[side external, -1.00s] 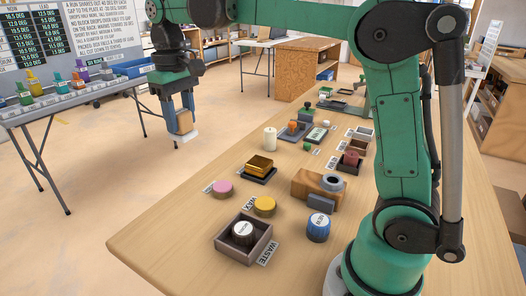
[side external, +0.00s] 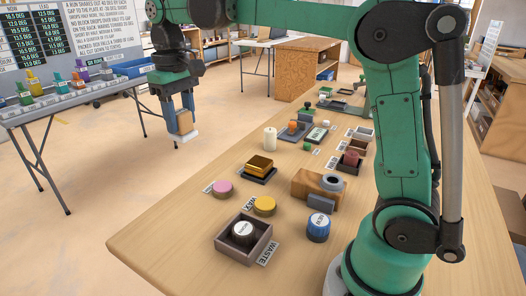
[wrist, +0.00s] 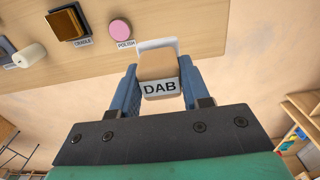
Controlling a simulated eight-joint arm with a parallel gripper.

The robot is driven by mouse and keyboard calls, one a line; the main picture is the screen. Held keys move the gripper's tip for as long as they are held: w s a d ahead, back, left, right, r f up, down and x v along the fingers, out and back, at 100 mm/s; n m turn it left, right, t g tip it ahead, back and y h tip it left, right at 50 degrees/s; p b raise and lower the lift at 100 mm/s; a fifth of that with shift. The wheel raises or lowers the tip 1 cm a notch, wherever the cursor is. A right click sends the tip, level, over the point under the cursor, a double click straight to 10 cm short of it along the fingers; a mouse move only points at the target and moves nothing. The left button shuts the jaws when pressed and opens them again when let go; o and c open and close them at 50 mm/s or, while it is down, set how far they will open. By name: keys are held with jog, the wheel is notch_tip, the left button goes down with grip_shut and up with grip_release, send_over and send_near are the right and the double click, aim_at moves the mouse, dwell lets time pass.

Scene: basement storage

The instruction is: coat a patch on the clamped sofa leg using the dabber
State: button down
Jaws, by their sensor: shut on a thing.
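My gripper (side external: 181,112) is shut on the dabber (side external: 184,122), a tan block with a pale pad at its end. It hangs in the air beyond the left edge of the table, apart from everything on it. In the wrist view the dabber (wrist: 158,66) carries a DAB label and sits between the blue fingers. A wooden block (side external: 303,184) with a grey ring and a grey piece at its side is on the table; it may be the clamped sofa leg, but I cannot tell.
The wooden table (side external: 175,225) holds a WASTE tray (side external: 229,249), a blue pot (side external: 318,230), a yellow disc (side external: 264,206), a pink disc (side external: 222,188), a gold block (side external: 259,166) and a cream cylinder (side external: 270,138). A grey side table (side external: 75,112) with bottles stands left.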

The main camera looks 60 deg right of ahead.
jog(key=shift+s+d+f, duration=1.6)
jog(key=shift+s+f, duration=0.3)
jog(key=shift+f, duration=0.9)
jog(key=shift+s+d+f, duration=1.55)
jog(key=shift+s+f, duration=0.4)
jog(key=shift+f, duration=0.9)
jog(key=shift+s+d+f, duration=1.6)
jog(key=shift+s+f, duration=0.3)
jog(key=shift+f, duration=0.9)
jog(key=shift+f, duration=0.55)
notch_tip(320, 180, up, 7)
